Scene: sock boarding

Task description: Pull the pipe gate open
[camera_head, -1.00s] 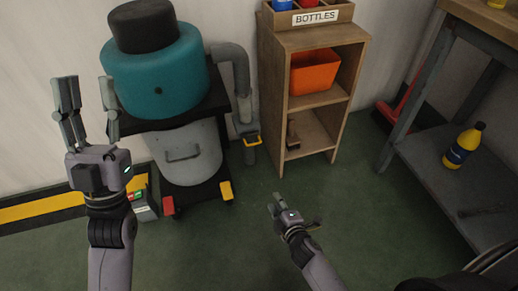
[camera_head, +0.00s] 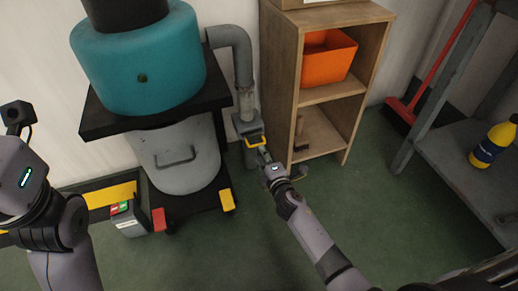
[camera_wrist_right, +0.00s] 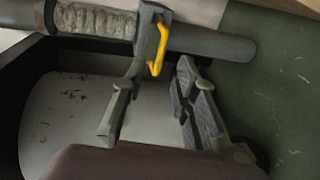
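The pipe gate is a grey block on the vertical pipe, with a yellow handle (camera_head: 256,142). The yellow handle also shows in the right wrist view (camera_wrist_right: 158,52). My right gripper (camera_head: 263,154) is right at the handle, just below and in front of it. In the right wrist view its fingers (camera_wrist_right: 161,72) are spread apart, with the handle at or just beyond the gap between the tips. I cannot tell whether a finger touches it. My left gripper (camera_head: 18,118) is at the left edge, partly cut off, and its fingers cannot be made out.
A teal drum unit (camera_head: 140,65) over a grey bin (camera_head: 180,155) stands left of the pipe (camera_head: 243,65). A wooden shelf (camera_head: 281,80) with an orange bin (camera_head: 328,60) is close on the right. A grey bench (camera_head: 440,160) stands farther right.

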